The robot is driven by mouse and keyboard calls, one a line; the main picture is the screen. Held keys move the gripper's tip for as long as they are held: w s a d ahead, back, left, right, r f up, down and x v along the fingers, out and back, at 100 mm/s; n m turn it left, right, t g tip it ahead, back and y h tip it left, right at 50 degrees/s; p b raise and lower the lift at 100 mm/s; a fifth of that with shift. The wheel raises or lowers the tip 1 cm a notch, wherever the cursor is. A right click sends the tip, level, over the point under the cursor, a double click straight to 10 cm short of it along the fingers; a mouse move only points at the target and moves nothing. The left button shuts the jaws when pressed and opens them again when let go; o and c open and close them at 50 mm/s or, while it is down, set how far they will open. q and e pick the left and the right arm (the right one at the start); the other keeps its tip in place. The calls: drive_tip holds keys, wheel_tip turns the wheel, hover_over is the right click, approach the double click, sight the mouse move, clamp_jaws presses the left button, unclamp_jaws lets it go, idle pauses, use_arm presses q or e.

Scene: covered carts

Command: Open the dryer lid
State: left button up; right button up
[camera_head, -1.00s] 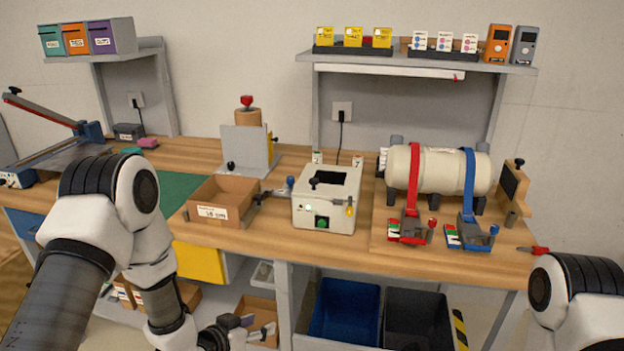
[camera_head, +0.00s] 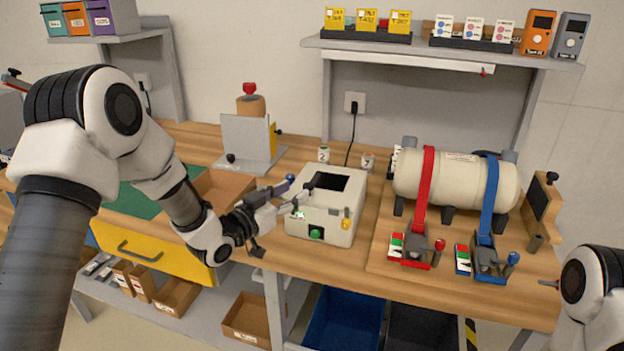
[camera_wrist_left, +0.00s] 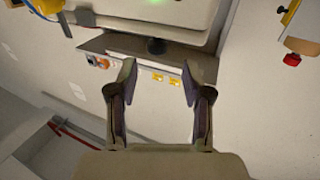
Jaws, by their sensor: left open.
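The dryer appears to be the white box (camera_head: 330,228) on the workbench, with a dark window (camera_head: 331,181) on top and a green button (camera_head: 316,234) in front. Its lid looks shut. A black knob (camera_head: 308,188) stands on the lid; what looks like the same knob shows beyond my fingers in the left wrist view (camera_wrist_left: 157,46). My left gripper (camera_head: 287,200) is open at the dryer's left side, with fingertips close to the knob. Nothing shows between the fingers in the left wrist view. Contact cannot be told.
A blue knob (camera_head: 290,178) sits beside my left gripper. A cream tank (camera_head: 460,181) with red and blue straps stands farther right.

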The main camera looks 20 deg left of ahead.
sight(308, 185)
use_arm(q)
drive_tip(key=x, duration=0.4)
drive_tip(key=p+x, duration=0.1)
drive_tip(key=x, duration=0.1)
drive_tip(key=shift+d+f, duration=0.25)
drive_tip(key=shift+d, duration=0.05)
drive_tip(key=shift+s+a+r, duration=0.15)
drive_tip(key=shift+s+a, duration=0.05)
drive_tip(key=shift+a, duration=0.05)
drive_tip(key=shift+s, duration=0.1)
drive_tip(key=shift+c, duration=1.1)
clamp_jaws()
